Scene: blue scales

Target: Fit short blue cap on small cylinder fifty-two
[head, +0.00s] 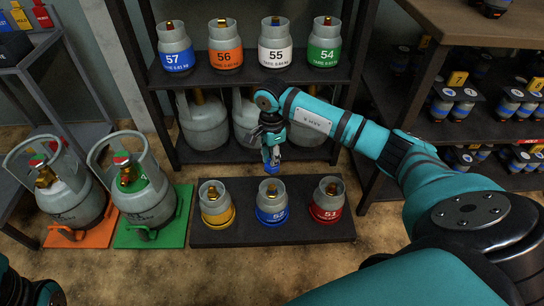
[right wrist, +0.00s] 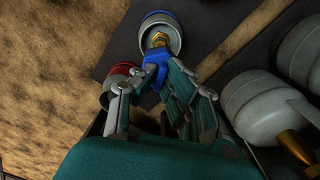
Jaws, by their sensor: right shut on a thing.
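Cylinder fifty-two (head: 271,213), small and grey with a blue band and a brass valve, stands upright in the middle of a low dark mat (head: 240,238). My right gripper (head: 271,152) is shut on a short blue cap (head: 271,162) and holds it above and just behind this cylinder. In the right wrist view the blue cap (right wrist: 156,66) sits between the fingertips (right wrist: 158,84) and overlaps the near side of the brass valve (right wrist: 157,41). I cannot tell whether they touch. My left gripper is not seen.
A yellow-banded cylinder (head: 216,211) and red-banded cylinder fifty-three (head: 326,208) stand close on either side. Behind is a shelf (head: 262,81) with cylinders 54 to 57 on top. Two large cylinders stand on orange (head: 58,238) and green (head: 166,236) mats at left.

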